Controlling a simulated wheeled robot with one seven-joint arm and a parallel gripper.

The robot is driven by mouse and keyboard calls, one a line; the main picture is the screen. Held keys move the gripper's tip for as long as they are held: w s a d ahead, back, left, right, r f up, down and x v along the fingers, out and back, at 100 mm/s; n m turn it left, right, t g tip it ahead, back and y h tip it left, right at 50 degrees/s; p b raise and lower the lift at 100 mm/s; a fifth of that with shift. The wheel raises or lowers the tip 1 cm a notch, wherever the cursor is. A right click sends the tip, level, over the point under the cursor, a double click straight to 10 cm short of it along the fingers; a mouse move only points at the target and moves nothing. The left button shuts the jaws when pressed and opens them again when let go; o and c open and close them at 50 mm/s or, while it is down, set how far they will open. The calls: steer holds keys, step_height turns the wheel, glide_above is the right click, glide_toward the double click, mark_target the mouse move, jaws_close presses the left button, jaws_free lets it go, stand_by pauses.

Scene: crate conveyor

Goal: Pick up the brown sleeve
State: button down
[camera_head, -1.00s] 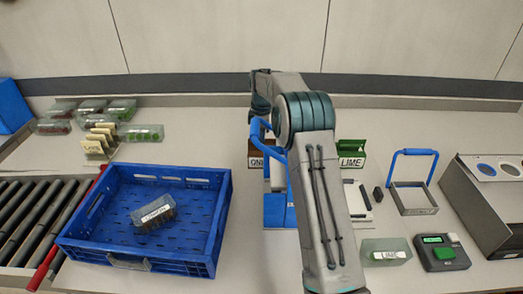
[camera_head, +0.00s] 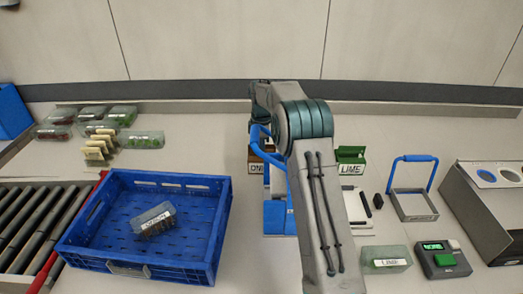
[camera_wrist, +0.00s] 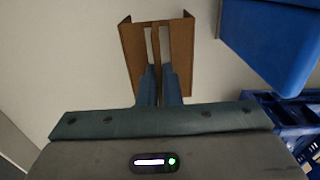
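The brown sleeve (camera_wrist: 180,55) shows at the top of the wrist view as a folded brown piece with side walls and a thin middle wall. My gripper (camera_wrist: 159,75) reaches into it, one blue-grey finger on each side of the middle wall. The fingers look closed against that wall. In the head view the brown sleeve (camera_head: 256,167) stands at the back of the table, its label partly readable as "ONI". My arm hides the rest of it and my gripper there.
A blue object (camera_wrist: 270,40) stands close right of the sleeve in the wrist view. A green sleeve (camera_head: 351,155) marked LIME is right of my arm. A blue crate (camera_head: 75,255) holding one clear pack (camera_head: 154,219) is at left. A blue-handled frame (camera_head: 413,205) stands at right.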

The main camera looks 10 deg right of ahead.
step_height(320, 180, up, 27)
steer(key=p, duration=0.7)
steer(key=shift+r, duration=0.15)
